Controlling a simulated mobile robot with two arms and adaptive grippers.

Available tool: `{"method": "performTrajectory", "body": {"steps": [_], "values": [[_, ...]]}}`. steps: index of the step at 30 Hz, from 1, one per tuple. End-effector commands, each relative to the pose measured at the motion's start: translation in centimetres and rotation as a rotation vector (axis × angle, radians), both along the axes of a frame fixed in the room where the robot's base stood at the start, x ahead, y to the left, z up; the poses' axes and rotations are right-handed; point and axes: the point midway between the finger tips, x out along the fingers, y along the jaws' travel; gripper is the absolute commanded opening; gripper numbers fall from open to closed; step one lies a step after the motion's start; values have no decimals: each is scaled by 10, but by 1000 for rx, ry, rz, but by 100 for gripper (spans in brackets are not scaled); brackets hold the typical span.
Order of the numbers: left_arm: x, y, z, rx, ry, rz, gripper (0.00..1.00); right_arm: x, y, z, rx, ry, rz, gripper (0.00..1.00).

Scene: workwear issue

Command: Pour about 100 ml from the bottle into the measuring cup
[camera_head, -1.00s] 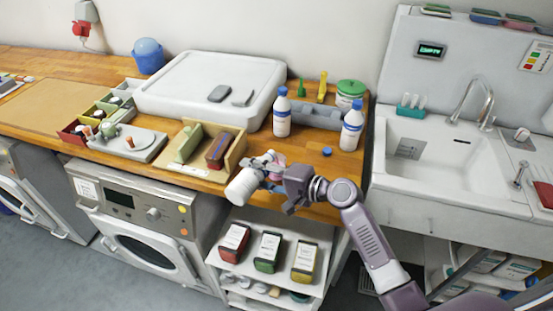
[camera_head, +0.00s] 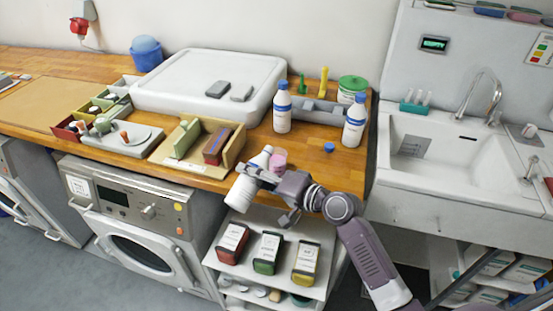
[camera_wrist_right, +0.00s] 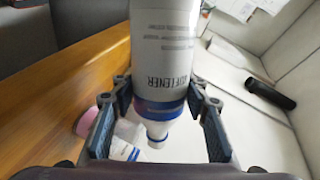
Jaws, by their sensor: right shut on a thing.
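My right gripper (camera_head: 262,174) is shut on a white bottle (camera_head: 241,193) in front of the counter's front edge. The bottle leans, with its base at the lower left and its narrow end at the upper right. In the right wrist view the held bottle (camera_wrist_right: 165,50) has a blue collar, an open white spout and a label reading "SOFTENER". The measuring cup (camera_head: 279,160) stands on the counter just right of the bottle's upper end, with pink in it; its level cannot be read. A blue cap (camera_head: 329,147) lies on the counter. My left gripper is out of view.
Two blue-capped white bottles (camera_head: 282,112) (camera_head: 354,122) stand behind the cup beside a grey rack (camera_head: 318,112). A wooden tray (camera_head: 172,162) with brushes lies left. The sink (camera_head: 450,160) is right. Boxes (camera_head: 268,252) stand on a shelf below.

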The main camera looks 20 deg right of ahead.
Motion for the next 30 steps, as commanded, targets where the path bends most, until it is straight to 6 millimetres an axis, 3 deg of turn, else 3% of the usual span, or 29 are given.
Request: {"method": "performTrajectory", "body": {"steps": [4,30], "values": [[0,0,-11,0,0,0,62,2,-2,-3,-66,-62,1,7],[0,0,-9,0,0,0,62,2,-2,0,-73,-70,1,7]]}}
